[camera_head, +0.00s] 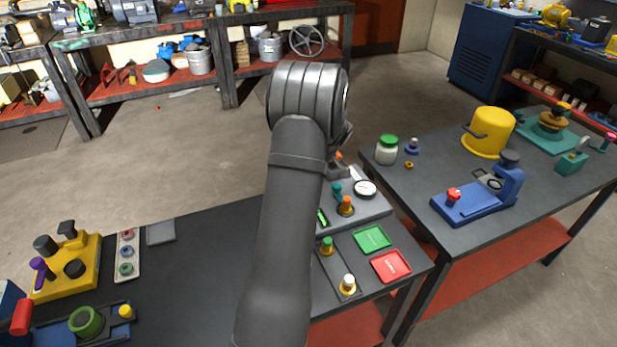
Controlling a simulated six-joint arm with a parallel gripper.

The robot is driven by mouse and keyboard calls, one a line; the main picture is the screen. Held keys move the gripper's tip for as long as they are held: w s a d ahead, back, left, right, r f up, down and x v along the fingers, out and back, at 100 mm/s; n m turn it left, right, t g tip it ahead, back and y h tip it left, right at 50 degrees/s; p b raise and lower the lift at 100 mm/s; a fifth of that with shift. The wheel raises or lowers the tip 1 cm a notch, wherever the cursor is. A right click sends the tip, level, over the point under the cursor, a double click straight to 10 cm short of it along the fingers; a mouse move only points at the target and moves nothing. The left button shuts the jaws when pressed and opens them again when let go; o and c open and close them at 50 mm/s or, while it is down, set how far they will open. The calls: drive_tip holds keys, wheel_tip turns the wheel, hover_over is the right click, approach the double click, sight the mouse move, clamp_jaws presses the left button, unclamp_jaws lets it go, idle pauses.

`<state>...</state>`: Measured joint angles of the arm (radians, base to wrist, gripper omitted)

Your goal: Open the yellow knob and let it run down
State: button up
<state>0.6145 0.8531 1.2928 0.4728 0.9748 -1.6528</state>
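A grey panel (376,208) on the near table carries a round white gauge (365,188). An orange-yellow knob (346,206) and a teal knob (337,189) stand on it left of the gauge. A green display (322,217) shows beside my arm. The gauge reading is too small to tell. My arm reaches across the middle of the view, and its wrist is above and behind the panel. My gripper is mostly hidden behind the arm, so its fingers, opening and any contact with a knob cannot be made out.
Right of my arm lie a green plate (372,238), a red plate (391,267) and a strip with a green knob (327,245) and a white-topped knob (347,283). A yellow fixture (85,262) stands left. A second table (415,185) holds a yellow pot (490,131) and blue press (480,204).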

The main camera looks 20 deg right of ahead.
drive_tip(key=shift+s+f, duration=0.1)
idle(0.4)
drive_tip(key=o, duration=1)
drive_tip(key=shift+c, duration=0.2)
drive_tip(key=v, duration=1.7)
drive_tip(key=shift+r, duration=0.3)
drive_tip(key=shift+w+d, duration=0.15)
drive_tip(key=shift+w, duration=0.05)
drive_tip(key=x, duration=1.7)
drive_tip(key=shift+s+f, duration=0.1)
drive_tip(key=shift+f, duration=0.15)
